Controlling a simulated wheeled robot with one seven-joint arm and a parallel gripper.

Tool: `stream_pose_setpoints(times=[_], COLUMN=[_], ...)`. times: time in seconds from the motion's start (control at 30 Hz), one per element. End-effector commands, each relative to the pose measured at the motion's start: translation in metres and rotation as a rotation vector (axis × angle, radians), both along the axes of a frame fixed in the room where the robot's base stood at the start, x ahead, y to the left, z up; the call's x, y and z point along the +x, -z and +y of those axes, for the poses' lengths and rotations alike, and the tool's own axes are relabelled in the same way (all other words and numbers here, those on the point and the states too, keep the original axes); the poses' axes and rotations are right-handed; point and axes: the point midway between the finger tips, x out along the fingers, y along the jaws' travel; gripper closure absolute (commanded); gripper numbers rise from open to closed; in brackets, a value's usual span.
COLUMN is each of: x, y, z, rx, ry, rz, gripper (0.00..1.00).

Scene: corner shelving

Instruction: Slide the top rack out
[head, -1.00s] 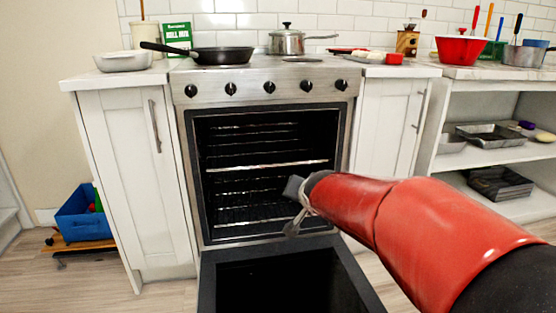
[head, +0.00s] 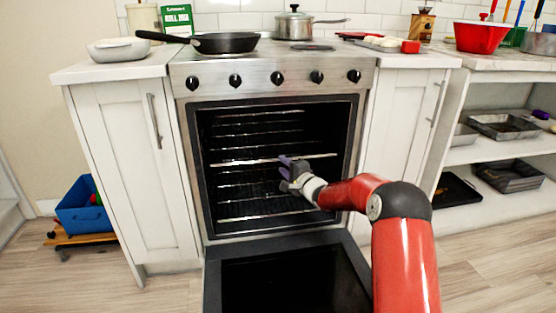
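The oven (head: 190,180) stands open, with its door (head: 225,285) folded down in front. The top rack (head: 238,162) shows as a bright front bar across the middle of the dark cavity, and it sits inside the oven. A lower rack (head: 255,218) has its front bar near the cavity floor. My gripper (head: 284,162), with purple fingertips, is at the oven mouth, overlapping the top rack's front bar right of its middle. I cannot tell whether the fingers touch the bar or how far apart they are.
A frying pan (head: 225,42) and a steel pot (head: 294,25) stand on the stovetop. Cabinets flank the oven on the left (head: 115,170) and right (head: 400,125). Open shelves (head: 490,215) hold trays at right.

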Motion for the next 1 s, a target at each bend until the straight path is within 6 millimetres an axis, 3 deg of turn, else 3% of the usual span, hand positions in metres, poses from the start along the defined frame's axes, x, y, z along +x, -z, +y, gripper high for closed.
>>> stream_pose_setpoints(times=[0.33, 0.73, 1.0], x=[0.040, 0.046, 0.046], y=[0.001, 0.001, 0.001], z=[0.027, 0.032, 0.031], rx=[-0.003, -0.003, -0.003], ry=[0.000, 0.001, 0.002], rz=[0.001, 0.002, 0.002], gripper=[0.67, 0.67, 1.00])
